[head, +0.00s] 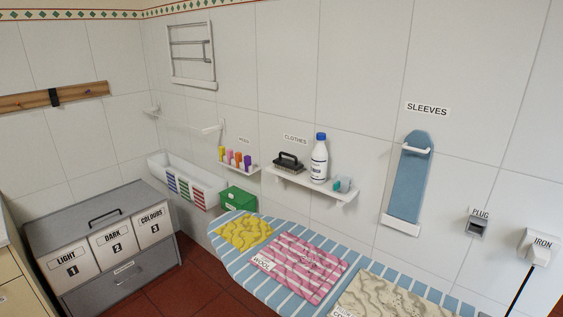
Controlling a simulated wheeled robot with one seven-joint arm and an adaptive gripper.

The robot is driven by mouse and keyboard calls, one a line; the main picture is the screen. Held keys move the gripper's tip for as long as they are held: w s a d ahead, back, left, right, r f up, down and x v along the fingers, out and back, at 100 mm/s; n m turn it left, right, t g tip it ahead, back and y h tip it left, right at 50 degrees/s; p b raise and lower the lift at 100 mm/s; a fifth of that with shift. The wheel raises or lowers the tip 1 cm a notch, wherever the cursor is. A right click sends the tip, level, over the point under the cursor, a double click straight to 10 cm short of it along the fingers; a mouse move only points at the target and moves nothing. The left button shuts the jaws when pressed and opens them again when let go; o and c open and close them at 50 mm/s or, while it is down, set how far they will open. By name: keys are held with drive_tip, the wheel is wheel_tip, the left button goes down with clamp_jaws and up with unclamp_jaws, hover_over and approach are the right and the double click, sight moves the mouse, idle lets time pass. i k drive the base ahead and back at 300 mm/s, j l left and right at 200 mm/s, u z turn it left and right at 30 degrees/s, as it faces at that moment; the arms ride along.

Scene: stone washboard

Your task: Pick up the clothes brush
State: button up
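The clothes brush (288,163) rests on a small white wall shelf (301,186) under a label reading "CLOTHES". It has a dark arched handle on top and bristles facing down. A white bottle with a blue cap (319,160) stands just to its right on the same shelf, and a small teal item (342,185) is at the shelf's right end. My gripper is not in view.
A striped ironing board (262,288) with folded cloths lies below the shelf. A shelf of coloured bottles (236,160) is to the left, above a green box (238,199). A grey laundry cabinet (105,245) stands at lower left. A sleeve board (411,180) hangs at right.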

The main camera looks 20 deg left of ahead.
sight(294, 168)
drive_tip(key=i+j, duration=0.15)
drive_tip(key=j, duration=0.25)
drive_tip(key=i+j, duration=0.15)
drive_tip(key=j, duration=0.2)
drive_tip(key=i+j, duration=0.1)
drive_tip(key=j, duration=0.3)
drive_tip(key=i+j+z, duration=0.1)
drive_tip(key=j, duration=0.3)
drive_tip(key=i+j, duration=0.2)
drive_tip(key=j, duration=0.2)
drive_tip(key=i+j, duration=0.1)
drive_tip(key=j, duration=0.3)
